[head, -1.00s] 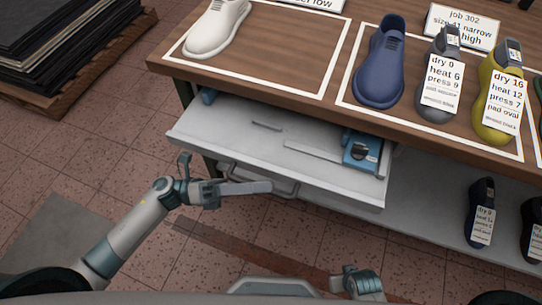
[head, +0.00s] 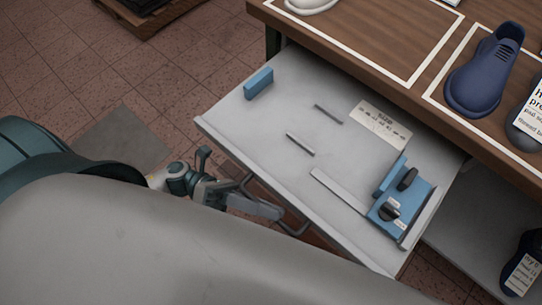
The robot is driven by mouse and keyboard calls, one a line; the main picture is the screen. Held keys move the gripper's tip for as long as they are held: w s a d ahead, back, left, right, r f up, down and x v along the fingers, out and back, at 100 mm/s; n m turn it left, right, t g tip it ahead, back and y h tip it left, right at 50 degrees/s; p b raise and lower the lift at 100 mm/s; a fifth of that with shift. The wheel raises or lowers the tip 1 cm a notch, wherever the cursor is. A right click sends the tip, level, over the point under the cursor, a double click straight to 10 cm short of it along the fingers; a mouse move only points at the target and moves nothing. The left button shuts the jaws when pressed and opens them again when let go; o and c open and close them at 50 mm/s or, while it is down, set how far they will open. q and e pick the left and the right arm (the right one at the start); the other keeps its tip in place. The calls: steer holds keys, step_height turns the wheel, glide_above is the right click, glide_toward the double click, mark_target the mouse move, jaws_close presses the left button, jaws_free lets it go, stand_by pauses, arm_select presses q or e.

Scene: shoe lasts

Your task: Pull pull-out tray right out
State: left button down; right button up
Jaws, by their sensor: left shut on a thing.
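The pull-out tray (head: 262,125) is a grey, shallow tray that stands well out from under the wooden workbench. Its front lip runs from the left down to the lower right. A grey bar handle (head: 293,231) sits below this lip. My left gripper (head: 268,209) is at the left part of the handle and shut on it; its fingertips are partly hard to make out. My right gripper is not in this view.
In the tray lie a blue block (head: 258,84), thin metal strips, a printed card (head: 381,126) and a blue fixture (head: 402,207) with black knobs. A blue shoe last (head: 486,75) stands on the workbench (head: 395,72). Tiled floor lies open at the left.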

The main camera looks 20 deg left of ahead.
arm_select(q)
steer(key=c, duration=1.8)
jaws_free()
steer(key=shift+w, duration=0.1)
